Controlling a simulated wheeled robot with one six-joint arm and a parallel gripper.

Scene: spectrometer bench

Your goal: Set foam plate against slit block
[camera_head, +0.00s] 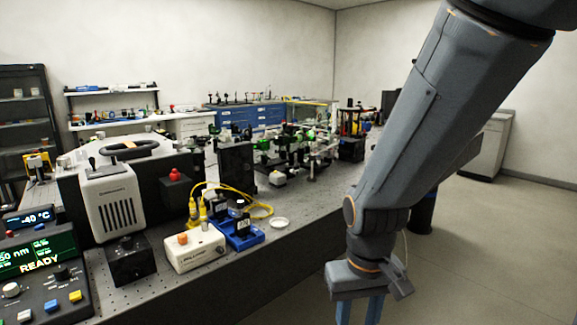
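An upright black plate (237,170) stands on the dark perforated bench near the middle. It may be the foam plate, but I cannot tell for sure. A black block with a knob on top (130,262) sits at the front left of the bench, and I cannot tell whether it is the slit block. My gripper (360,311) hangs at the bottom, right of the bench's front edge and well apart from both. Its two blue fingers point down with a gap between them, and nothing shows in the gap. The fingertips are cut off by the frame's bottom edge.
The bench (275,255) has bare surface at its front. A white box with an orange knob (194,248), a blue tray (243,236), a yellow cable (255,203) and a white dish (279,222) stand nearby. A white spectrometer-like unit (109,203) and control panel (42,275) are left.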

